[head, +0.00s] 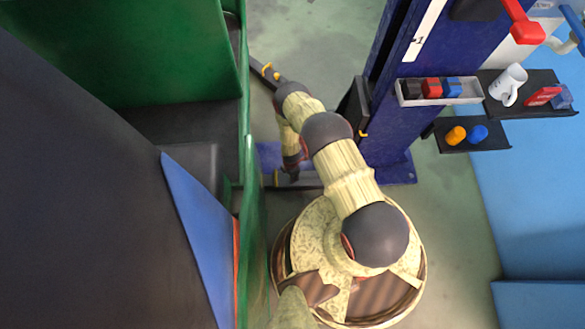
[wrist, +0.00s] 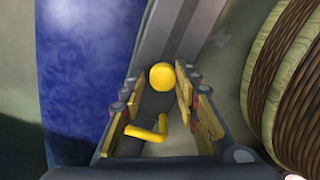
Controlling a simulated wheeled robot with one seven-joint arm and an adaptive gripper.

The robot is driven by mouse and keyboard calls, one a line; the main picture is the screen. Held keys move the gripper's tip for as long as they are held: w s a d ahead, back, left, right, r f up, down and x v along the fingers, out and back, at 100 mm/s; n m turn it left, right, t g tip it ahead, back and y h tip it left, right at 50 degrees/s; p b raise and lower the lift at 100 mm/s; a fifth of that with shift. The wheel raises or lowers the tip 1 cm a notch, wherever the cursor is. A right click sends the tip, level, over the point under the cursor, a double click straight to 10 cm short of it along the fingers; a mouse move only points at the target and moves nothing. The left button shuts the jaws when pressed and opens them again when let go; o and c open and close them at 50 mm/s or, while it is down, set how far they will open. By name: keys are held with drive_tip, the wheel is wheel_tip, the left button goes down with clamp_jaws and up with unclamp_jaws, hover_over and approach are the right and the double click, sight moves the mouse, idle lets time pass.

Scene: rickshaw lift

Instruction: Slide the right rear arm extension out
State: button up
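In the wrist view my gripper (wrist: 158,105) is open, with one yellow-padded finger on each side. Between the fingers shows a dark lift arm extension (wrist: 152,103) with a round yellow knob (wrist: 162,76) and a bent yellow handle (wrist: 148,131). A grey arm section (wrist: 185,28) runs up beyond it. I cannot tell whether the fingers touch anything. In the head view the low lift arm (head: 312,182) lies near the blue post's foot, and my gripper (head: 293,176) is over it, largely hidden by my arm. Another dark lift arm (head: 262,72) with a yellow part shows further up.
The green rickshaw (head: 190,60) fills the left, close beside my arm. The blue lift post (head: 395,125) stands right of my arm, with a black shelf (head: 510,84) and a lower shelf (head: 470,145). A blue patch (wrist: 88,60) shows left in the wrist view. Floor (head: 450,225) is clear at right.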

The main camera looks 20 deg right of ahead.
drive_tip(key=o, duration=0.3)
drive_tip(key=shift+w+r, duration=0.1)
wheel_tip(320, 180, up, 12)
drive_tip(key=shift+f, duration=0.1)
idle(0.6)
idle(0.6)
